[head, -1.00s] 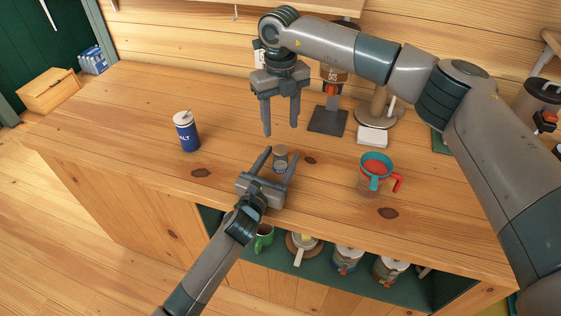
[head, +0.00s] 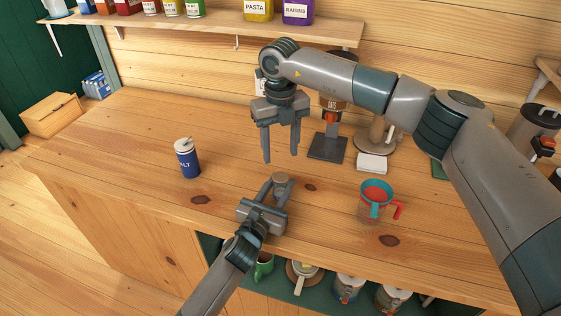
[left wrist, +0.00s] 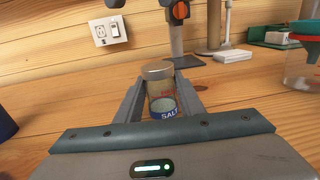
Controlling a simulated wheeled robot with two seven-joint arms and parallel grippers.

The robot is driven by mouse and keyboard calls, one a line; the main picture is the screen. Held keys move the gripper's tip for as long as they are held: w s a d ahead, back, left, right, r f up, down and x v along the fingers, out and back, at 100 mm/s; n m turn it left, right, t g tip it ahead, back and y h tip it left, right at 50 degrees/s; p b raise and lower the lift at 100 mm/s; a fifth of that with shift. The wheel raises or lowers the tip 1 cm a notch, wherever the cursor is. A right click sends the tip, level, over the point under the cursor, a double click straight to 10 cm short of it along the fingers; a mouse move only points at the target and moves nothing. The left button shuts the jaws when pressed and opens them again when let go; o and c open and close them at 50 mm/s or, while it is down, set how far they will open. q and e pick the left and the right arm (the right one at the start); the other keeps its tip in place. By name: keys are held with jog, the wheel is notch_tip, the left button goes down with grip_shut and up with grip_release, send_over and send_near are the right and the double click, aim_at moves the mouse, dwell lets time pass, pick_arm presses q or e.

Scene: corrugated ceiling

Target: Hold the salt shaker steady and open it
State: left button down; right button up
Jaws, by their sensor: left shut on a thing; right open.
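The salt shaker (head: 281,181) is a small clear jar with a metal lid and a blue SALT label, standing upright on the counter. In the left wrist view the shaker (left wrist: 160,92) has its lid on and pale contents low inside. My left gripper (head: 274,190) is shut on the shaker's body, one finger on each side, with the lid above the fingers. My right gripper (head: 281,159) is open and empty, pointing down above and slightly behind the shaker, apart from the lid.
A blue salt canister (head: 187,160) stands to the left. A clear jug with a teal funnel and red handle (head: 374,200) stands to the right. A dark-based appliance (head: 328,148) and a white stack (head: 372,163) are behind. The counter (head: 130,135) is clear at left.

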aim_at(281, 176)
jog(key=m, duration=1.2)
jog(key=shift+m, duration=0.4)
jog(key=shift+f, duration=4)
jog(key=c, duration=1.1)
